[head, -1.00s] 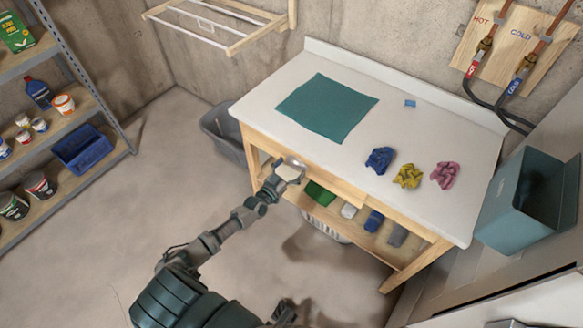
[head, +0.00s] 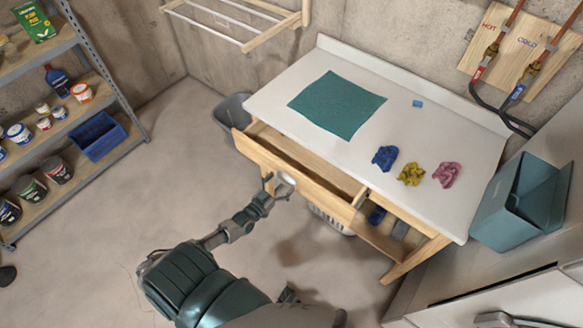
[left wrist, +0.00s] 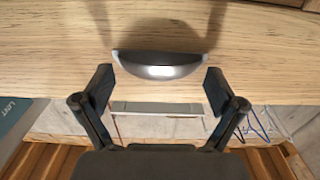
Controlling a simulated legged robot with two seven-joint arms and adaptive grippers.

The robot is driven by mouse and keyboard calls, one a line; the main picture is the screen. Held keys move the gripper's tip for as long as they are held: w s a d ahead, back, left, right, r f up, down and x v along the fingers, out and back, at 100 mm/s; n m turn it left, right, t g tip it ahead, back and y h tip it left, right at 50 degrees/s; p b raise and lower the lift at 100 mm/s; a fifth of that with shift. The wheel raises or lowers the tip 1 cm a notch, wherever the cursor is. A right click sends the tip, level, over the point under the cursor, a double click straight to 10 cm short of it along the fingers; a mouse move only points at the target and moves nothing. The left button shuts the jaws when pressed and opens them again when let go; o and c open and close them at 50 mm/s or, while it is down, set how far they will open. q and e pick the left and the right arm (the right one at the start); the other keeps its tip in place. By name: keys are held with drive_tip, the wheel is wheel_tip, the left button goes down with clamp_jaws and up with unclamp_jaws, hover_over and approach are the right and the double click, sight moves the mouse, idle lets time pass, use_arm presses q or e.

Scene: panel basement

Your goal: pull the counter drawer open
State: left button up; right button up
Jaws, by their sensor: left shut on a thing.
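The counter drawer (head: 318,198) is pulled partway out of the counter's front, and its inside shows behind the front board. Its curved grey handle (head: 287,179) also shows in the left wrist view (left wrist: 160,66), fixed to the pale wooden front. In the left wrist view the two dark fingers of my gripper (left wrist: 160,88) are spaced apart, one near each end of the handle.
The white counter top (head: 270,105) holds a teal cloth (head: 337,105) and blue, yellow and pink crumpled cloths. A grey bin (head: 235,110) stands by its left end. A loaded shelf (head: 75,125) is at left. Open floor lies between shelf and counter.

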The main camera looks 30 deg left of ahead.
use_arm(q)
drive_tip(key=s+a+p, duration=0.1)
drive_tip(key=s+p, duration=0.3)
drive_tip(key=s, duration=1)
drive_tip(key=shift+a, duration=0.15)
use_arm(e)
drive_tip(key=s+d, duration=0.1)
drive_tip(key=s, duration=0.6)
drive_tip(key=shift+s+d+r, duration=0.35)
drive_tip(key=shift+s+r, duration=0.05)
drive_tip(key=shift+r, duration=0.05)
use_arm(q)
drive_tip(key=shift+r, duration=0.1)
drive_tip(key=o, duration=1.3)
drive_tip(key=shift+s, duration=0.15)
